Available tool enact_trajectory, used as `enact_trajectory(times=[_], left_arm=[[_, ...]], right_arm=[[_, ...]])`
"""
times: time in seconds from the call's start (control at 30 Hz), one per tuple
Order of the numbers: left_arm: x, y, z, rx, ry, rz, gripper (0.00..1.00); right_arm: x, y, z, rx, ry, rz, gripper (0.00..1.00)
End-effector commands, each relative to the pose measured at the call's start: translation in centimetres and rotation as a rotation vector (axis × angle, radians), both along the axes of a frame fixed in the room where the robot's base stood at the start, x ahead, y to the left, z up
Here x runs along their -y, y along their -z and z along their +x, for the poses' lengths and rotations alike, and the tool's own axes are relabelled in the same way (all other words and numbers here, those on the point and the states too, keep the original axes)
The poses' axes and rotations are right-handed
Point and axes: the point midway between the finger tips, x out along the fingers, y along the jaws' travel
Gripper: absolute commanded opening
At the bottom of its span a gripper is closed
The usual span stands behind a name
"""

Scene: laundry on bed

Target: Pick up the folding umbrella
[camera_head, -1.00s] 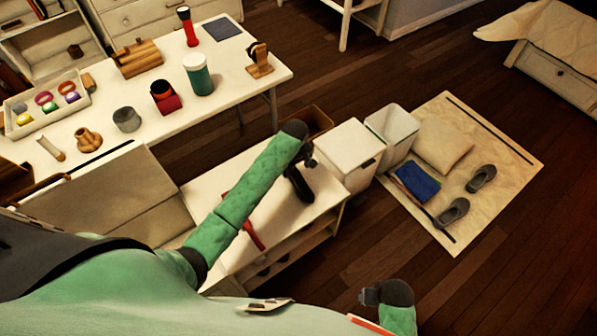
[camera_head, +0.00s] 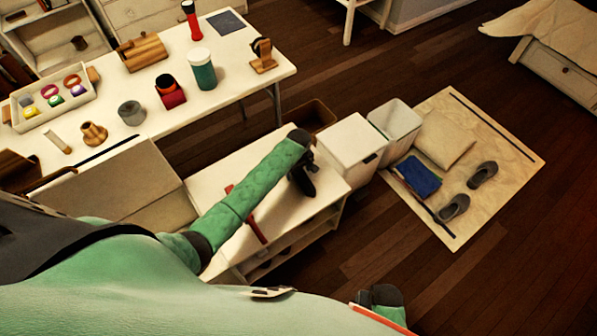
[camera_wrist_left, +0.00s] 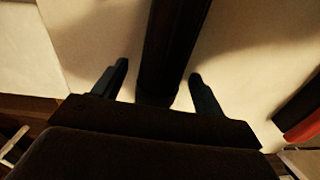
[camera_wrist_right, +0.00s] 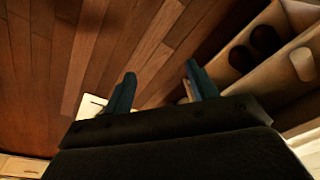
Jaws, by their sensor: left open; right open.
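A long dark object, which looks like the folded umbrella (camera_wrist_left: 175,45), runs between the two fingers of my left gripper (camera_wrist_left: 158,85) in the left wrist view. The fingers are open, with a gap on each side of it. In the head view my left gripper (camera_head: 300,172) is over the right end of the low white bench, and its dark shape blends with the dark object (camera_head: 307,188) there. My right gripper (camera_wrist_right: 156,88) is open and empty over the floor beside the bench shelves. In the head view it is mostly hidden at the bottom edge.
A red item (camera_head: 252,222) lies on the white bench (camera_head: 275,225), partly behind my left arm. A white lidded bin (camera_head: 350,150) and an open bin (camera_head: 395,125) stand to its right. Slippers (camera_head: 482,174) and a cushion (camera_head: 445,140) lie on a mat. Floor at lower right is clear.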

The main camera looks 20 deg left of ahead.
Motion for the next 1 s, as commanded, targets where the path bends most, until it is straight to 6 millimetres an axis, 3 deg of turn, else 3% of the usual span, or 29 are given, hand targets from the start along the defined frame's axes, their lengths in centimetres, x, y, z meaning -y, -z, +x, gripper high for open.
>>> enact_trajectory(times=[0.2,0.5,0.87,1.0], left_arm=[[0.0,0.0,0.0,0.000,0.000,0.000,0.69],[0.0,0.0,0.1,0.001,0.000,-0.001,0.14],[0.0,-0.8,0.1,0.002,0.000,-0.001,0.14],[0.0,-3.0,0.2,0.004,0.000,-0.001,0.14]], right_arm=[[0.0,0.0,0.0,0.001,0.000,0.000,0.58],[-0.1,-0.1,0.2,0.003,0.001,0.002,0.58],[-0.1,0.0,0.0,-0.008,-0.001,0.000,0.58],[-0.3,-2.8,0.5,0.001,-0.001,0.004,0.58]])
